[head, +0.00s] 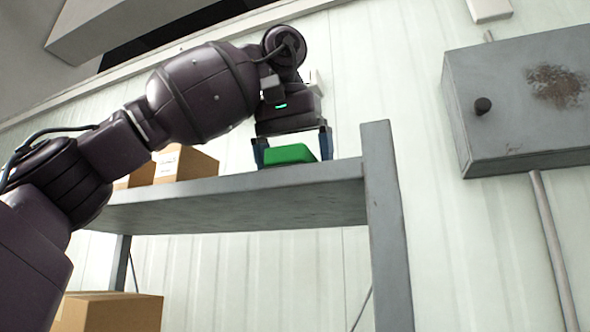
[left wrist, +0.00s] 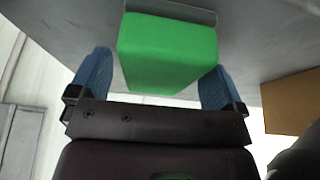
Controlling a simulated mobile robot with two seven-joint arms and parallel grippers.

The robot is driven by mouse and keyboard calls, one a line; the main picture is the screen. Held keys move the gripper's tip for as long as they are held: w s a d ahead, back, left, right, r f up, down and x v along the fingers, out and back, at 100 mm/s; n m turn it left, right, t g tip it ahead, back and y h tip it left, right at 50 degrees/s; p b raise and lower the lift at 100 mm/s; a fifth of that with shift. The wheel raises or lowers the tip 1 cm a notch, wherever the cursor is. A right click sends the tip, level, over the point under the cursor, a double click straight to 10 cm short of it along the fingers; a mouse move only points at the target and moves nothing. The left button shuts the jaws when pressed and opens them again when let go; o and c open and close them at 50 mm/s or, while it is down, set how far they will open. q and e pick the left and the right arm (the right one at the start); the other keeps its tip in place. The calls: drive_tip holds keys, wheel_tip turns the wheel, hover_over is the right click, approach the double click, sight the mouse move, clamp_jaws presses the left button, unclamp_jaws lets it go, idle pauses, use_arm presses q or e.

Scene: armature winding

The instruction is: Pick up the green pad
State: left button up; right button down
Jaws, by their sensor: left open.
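The green pad (head: 289,154) lies on the top shelf of a grey rack, near its right end. It also shows in the left wrist view (left wrist: 166,52) as a bright green block. My left gripper (head: 291,148) is above the shelf with its two blue fingers apart, one on each side of the pad. In the left wrist view the fingers (left wrist: 155,82) stand open with the pad between them and a little beyond. Whether either finger touches the pad cannot be told. My right gripper is in neither view.
The grey shelf (head: 230,206) has an upright post (head: 388,225) close to the right of the gripper. Cardboard boxes (head: 185,163) stand on the shelf to the left, behind my arm. Another box (head: 108,312) is lower down. A grey wall cabinet (head: 520,100) hangs at the right.

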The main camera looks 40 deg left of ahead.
use_arm(q)
drive_tip(key=shift+w+f, duration=0.15)
drive_tip(key=shift+f, duration=0.3)
drive_tip(key=shift+f, duration=0.15)
drive_tip(key=c, duration=1)
drive_tip(key=shift+r, duration=5.2)
